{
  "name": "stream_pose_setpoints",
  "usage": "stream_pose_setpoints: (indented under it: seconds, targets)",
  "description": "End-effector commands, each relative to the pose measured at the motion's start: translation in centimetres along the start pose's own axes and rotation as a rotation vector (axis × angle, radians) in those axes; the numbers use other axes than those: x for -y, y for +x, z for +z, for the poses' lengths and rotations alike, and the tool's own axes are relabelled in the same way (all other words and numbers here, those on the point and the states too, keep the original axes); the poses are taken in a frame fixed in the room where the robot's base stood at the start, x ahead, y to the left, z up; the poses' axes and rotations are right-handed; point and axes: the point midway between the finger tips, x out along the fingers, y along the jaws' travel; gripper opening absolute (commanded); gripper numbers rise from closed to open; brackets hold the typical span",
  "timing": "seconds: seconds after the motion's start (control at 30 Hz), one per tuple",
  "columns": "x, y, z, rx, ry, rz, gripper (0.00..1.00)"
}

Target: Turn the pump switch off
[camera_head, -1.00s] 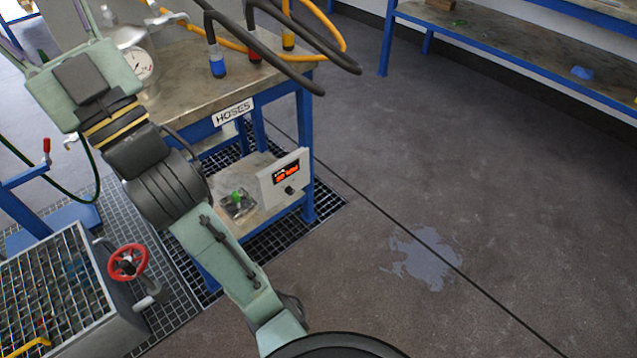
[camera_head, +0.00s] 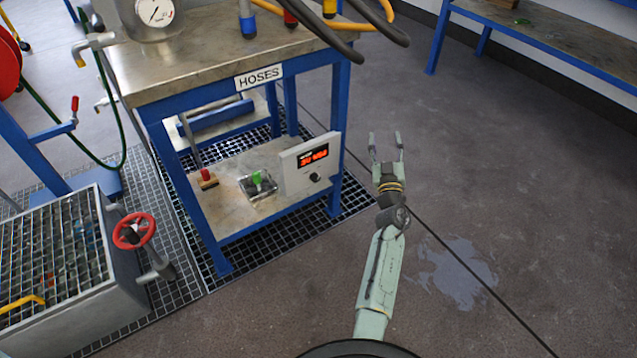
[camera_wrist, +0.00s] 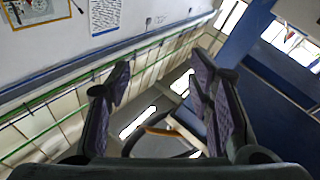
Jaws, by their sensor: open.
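A switch with a green top (camera_head: 258,178) sits on a small metal plate on the lower shelf of the blue bench. Beside it to the right stands a white control box (camera_head: 310,166) with a lit red display and a black knob. No label reading "pump" is legible. My gripper (camera_head: 385,148) is open and empty, fingers pointing up in the picture, right of the bench and apart from the box and switch. The wrist view shows the two spread fingers (camera_wrist: 160,88) with nothing between them; the switch does not show there.
The bench's right front leg (camera_head: 337,150) and its upper top (camera_head: 215,78) frame the shelf. A red-handled item (camera_head: 207,180) lies left of the switch. A red valve wheel (camera_head: 133,231) is farther left. A puddle (camera_head: 455,272) lies on open floor at right.

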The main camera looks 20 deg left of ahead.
Motion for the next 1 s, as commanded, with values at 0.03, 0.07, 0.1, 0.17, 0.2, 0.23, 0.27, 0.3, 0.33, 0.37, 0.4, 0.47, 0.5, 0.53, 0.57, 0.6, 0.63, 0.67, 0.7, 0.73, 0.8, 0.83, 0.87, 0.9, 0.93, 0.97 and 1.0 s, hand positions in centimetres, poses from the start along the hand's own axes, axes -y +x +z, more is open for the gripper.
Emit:
stream_pose_setpoints:
  seconds: [0.03,0.07,0.1,0.17,0.2,0.23,0.27,0.3,0.33,0.37,0.4,0.47,0.5,0.53,0.57,0.6,0.63,0.67,0.7,0.73,0.8,0.83,0.87,0.9,0.93,0.97,1.0]
  targets:
    - [3.2,-1.2,3.1,0.017,0.015,-0.107,0.48]
    - [5.2,-2.1,4.6,0.024,0.027,-0.174,0.48]
    - [7.7,-3.4,6.5,0.037,0.047,-0.26,0.48]
    - [11.0,-5.6,8.8,0.058,0.083,-0.377,0.48]
    - [12.8,-7.0,10.1,0.074,0.106,-0.444,0.48]
    - [14.0,-8.0,10.9,0.085,0.123,-0.486,0.48]
    - [15.0,-8.9,11.5,0.094,0.139,-0.523,0.48]
    - [16.0,-9.8,12.2,0.105,0.155,-0.563,0.48]
    - [16.6,-10.4,12.5,0.112,0.166,-0.585,0.48]
    - [17.1,-10.9,12.8,0.116,0.173,-0.603,0.48]
    - [17.5,-11.2,13.0,0.12,0.18,-0.62,0.48]
    - [18.1,-11.2,13.3,0.122,0.186,-0.632,0.48]
    - [18.4,-11.0,13.4,0.121,0.186,-0.635,0.48]
    - [18.6,-10.8,13.4,0.121,0.185,-0.635,0.48]
    - [18.9,-10.4,13.5,0.12,0.184,-0.635,0.48]
    - [19.3,-9.9,13.6,0.119,0.183,-0.635,0.48]
    - [19.6,-9.5,13.7,0.119,0.184,-0.635,0.48]
    - [20.0,-9.1,13.8,0.119,0.183,-0.634,0.48]
    - [20.4,-8.4,13.9,0.118,0.182,-0.634,0.48]
    - [20.9,-8.0,13.9,0.118,0.182,-0.634,0.48]
    - [21.6,-6.8,14.0,0.118,0.182,-0.633,0.48]
    - [21.9,-6.4,14.0,0.118,0.181,-0.633,0.48]
    - [22.2,-6.0,14.1,0.118,0.182,-0.633,0.48]
    - [22.6,-5.4,14.0,0.118,0.182,-0.632,0.48]
    - [22.9,-5.0,14.0,0.118,0.182,-0.631,0.48]
    - [23.1,-4.7,14.0,0.118,0.182,-0.631,0.48]
    - [23.3,-4.3,14.0,0.119,0.183,-0.631,0.48]
